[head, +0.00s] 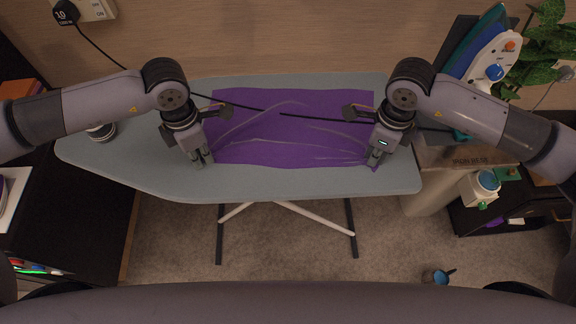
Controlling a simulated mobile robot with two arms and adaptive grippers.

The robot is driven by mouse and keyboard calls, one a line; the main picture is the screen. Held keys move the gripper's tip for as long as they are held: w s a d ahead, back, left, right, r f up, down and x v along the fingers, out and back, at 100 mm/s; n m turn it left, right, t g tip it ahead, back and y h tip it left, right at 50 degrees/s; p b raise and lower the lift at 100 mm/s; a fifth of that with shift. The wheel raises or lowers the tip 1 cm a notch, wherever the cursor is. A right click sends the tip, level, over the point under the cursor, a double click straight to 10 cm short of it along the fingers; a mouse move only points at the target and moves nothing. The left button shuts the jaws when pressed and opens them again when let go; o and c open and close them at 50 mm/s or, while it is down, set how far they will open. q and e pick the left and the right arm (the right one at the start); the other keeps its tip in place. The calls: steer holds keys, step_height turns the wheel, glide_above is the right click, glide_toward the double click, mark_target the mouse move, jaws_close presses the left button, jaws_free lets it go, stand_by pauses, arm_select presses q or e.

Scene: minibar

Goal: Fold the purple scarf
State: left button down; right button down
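The purple scarf (290,133) lies spread on the grey ironing board (140,165), with creases running across it. My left gripper (203,162) points down at the scarf's near left corner. Its fingertips are close together, but whether cloth is between them is hidden. My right gripper (375,163) points down at the near right corner. A bit of purple cloth shows at its fingertips, and creases run towards it. I cannot tell whether it pinches the cloth.
A black cable (240,105) runs from the wall socket (85,10) across the board and scarf. A white-and-blue iron (490,65) stands upright at the right, near a plant (550,40). A blue cup (436,276) is on the carpet. The board's near left part is bare.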

stand_by(0.5)
